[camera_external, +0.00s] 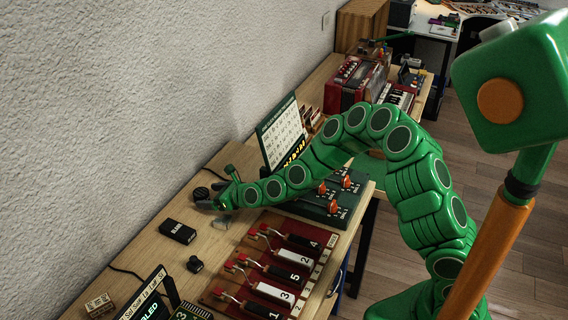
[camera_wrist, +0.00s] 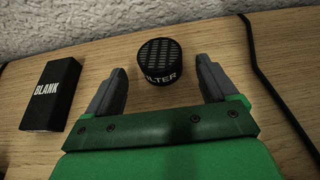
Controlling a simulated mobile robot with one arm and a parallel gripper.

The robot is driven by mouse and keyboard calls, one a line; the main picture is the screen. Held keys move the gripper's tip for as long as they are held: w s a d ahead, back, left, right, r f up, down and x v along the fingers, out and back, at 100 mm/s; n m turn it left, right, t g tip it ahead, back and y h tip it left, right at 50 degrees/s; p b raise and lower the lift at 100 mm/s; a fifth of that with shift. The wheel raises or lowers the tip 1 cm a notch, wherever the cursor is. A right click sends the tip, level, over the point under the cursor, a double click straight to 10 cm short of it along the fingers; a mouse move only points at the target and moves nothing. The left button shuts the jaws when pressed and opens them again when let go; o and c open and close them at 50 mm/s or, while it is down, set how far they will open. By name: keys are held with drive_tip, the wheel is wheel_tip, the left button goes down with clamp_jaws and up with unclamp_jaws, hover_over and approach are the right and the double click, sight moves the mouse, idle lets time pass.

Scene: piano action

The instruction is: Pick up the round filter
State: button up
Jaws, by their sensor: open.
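The round filter (camera_wrist: 161,62) is a short black cylinder with a slotted top and the letters "ILTER" visible on its side. It stands upright on the wooden table, just beyond and between the fingertips of my gripper (camera_wrist: 156,72) in the wrist view. The grey fingers are spread apart and nothing is held between them. In the external view the filter (camera_external: 201,193) is a small dark disc near the wall, next to my gripper (camera_external: 205,200) at the end of the green arm.
A black box marked BLANK (camera_wrist: 51,95) lies left of the filter; it also shows in the external view (camera_external: 178,231). A black cable (camera_wrist: 262,75) runs on the right. A red board with numbered switches (camera_external: 270,275) and a green panel (camera_external: 335,200) stand close to my arm.

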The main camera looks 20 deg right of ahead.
sight(205, 193)
drive_tip(key=shift+x, duration=1.2)
drive_tip(key=shift+w, duration=0.1)
drive_tip(key=c, duration=1.1)
drive_tip(key=shift+c, duration=0.2)
drive_tip(key=shift+r, duration=1.5)
drive_tip(key=s+d+r, duration=0.8)
drive_tip(key=s+r, duration=0.2)
drive_tip(key=s, duration=0.1)
drive_tip(key=shift+s, duration=0.25)
